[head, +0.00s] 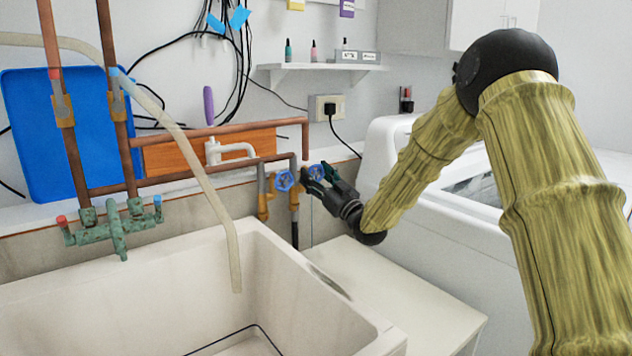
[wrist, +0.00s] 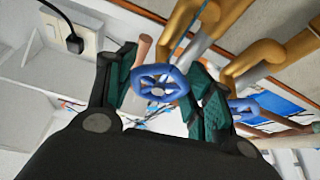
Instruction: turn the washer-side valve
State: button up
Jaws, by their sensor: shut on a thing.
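Two blue valve wheels sit side by side on brass valves at the wall above the sink. The washer-side valve wheel (head: 316,172) is the right one, nearer the washer. My gripper (head: 322,181) reaches it from the right and is shut on it. In the wrist view the washer-side wheel (wrist: 160,83) lies between the two green fingers of my gripper (wrist: 163,92). The other blue wheel (head: 284,181) is just to the left, outside the fingers. In the wrist view that other wheel (wrist: 245,110) shows beyond the right finger. The fingers hide part of the held wheel in the head view.
A white washer (head: 400,135) stands to the right, beside my arm. A sink (head: 190,265) is at the lower left, with a pale hose (head: 215,190) hanging over it. Copper pipes (head: 225,129) run along the wall. A black plug (head: 330,109) sits in an outlet above.

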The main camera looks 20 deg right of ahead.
jog(key=n, duration=0.1)
jog(key=n+g+y, duration=0.1)
jog(key=n, duration=0.1)
jog(key=n+y+b, duration=0.1)
jog(key=n, duration=0.1)
jog(key=shift+f+g, duration=0.3)
jog(key=n+g, duration=0.1)
jog(key=n, duration=0.1)
jog(key=n+y+b, duration=0.1)
jog(key=n, duration=0.2)
jog(key=shift+d+r+g+y, duration=0.1)
jog(key=shift+d+g+y, duration=0.05)
jog(key=shift+g+y, duration=0.2)
jog(key=n+g, duration=0.2)
jog(key=n, duration=0.2)
jog(key=shift+r+n+b, duration=0.1)
jog(key=shift+n+b, duration=0.2)
jog(key=shift+b, duration=0.1)
jog(key=shift+d+r+n+g+b, duration=0.15)
jog(key=shift+n+g+b, duration=0.4)
jog(key=shift+n, duration=1.35)
jog(key=shift+w, duration=0.1)
jog(key=o, duration=1)
jog(key=shift+r, duration=0.1)
